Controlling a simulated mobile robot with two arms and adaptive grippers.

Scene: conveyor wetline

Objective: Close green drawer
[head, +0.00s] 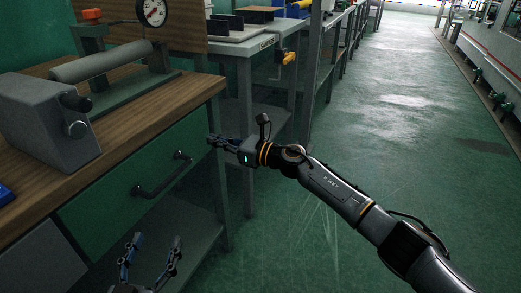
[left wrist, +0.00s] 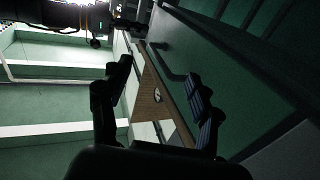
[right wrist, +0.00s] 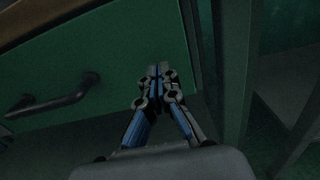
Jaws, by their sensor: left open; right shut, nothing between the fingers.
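The green drawer (head: 120,195) is in the workbench under the wooden top, with a dark bar handle (head: 163,178) on its front. Its front looks close to flush under the top's edge; I cannot tell if a small gap is left. My right gripper (head: 212,141) is shut and empty at the right end of the drawer front; in the right wrist view its closed fingertips (right wrist: 158,70) are over that end, contact unclear. My left gripper (head: 155,242) is open and empty, low before the drawer. The left wrist view shows the drawer front (left wrist: 225,75) beyond its fingers.
The wooden bench top (head: 120,140) carries a grey machine (head: 45,120) with a roller and a gauge (head: 152,12). A grey metal bench (head: 245,60) stands beyond. A lower shelf lies under the drawer. The green floor (head: 400,120) at right is clear.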

